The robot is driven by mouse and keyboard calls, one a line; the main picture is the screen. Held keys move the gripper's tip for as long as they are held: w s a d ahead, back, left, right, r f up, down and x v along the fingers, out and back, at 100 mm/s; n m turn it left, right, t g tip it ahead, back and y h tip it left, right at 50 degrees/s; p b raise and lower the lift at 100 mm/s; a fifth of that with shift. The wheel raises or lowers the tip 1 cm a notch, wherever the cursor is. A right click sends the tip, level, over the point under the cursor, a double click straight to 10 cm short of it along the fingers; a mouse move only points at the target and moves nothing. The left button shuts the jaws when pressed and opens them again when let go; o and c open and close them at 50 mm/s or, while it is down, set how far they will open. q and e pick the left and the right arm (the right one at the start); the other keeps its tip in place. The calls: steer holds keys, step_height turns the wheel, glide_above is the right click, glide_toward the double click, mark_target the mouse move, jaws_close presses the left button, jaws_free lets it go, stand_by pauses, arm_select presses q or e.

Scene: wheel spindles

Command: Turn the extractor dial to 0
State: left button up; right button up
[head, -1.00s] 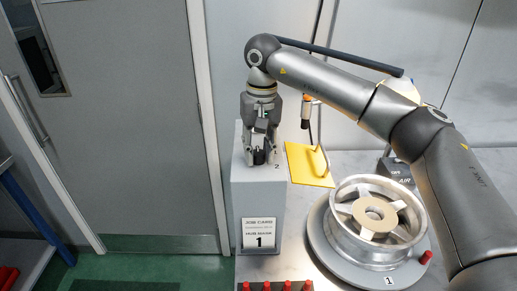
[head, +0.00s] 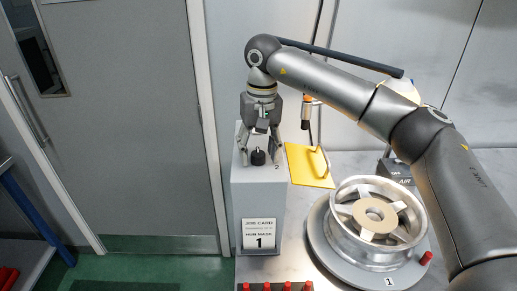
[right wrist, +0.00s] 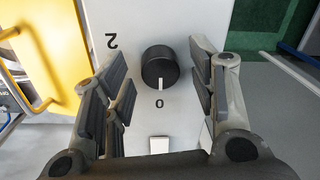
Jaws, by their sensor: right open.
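The extractor dial (head: 258,157) is a black round knob on top of the grey pedestal (head: 258,205). In the right wrist view the dial (right wrist: 160,67) has a white pointer line aimed at the printed 0 (right wrist: 159,103); a printed 2 (right wrist: 111,41) is to its left. My right gripper (head: 259,146) points down over the dial, its fingers spread wide on both sides. In the right wrist view there is a clear gap between the dial and the fingers on each side. My left gripper is not in view.
A job card (head: 259,234) reading hub mask 1 is on the pedestal's front. A yellow plate with a handle (head: 308,168) is right of the pedestal. A silver wheel (head: 350,222) sits on a round turntable. Several red-topped pegs (head: 287,286) line the front.

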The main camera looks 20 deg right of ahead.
mark_target(261, 152)
step_height(261, 152, up, 12)
steer(key=shift+d, duration=0.25)
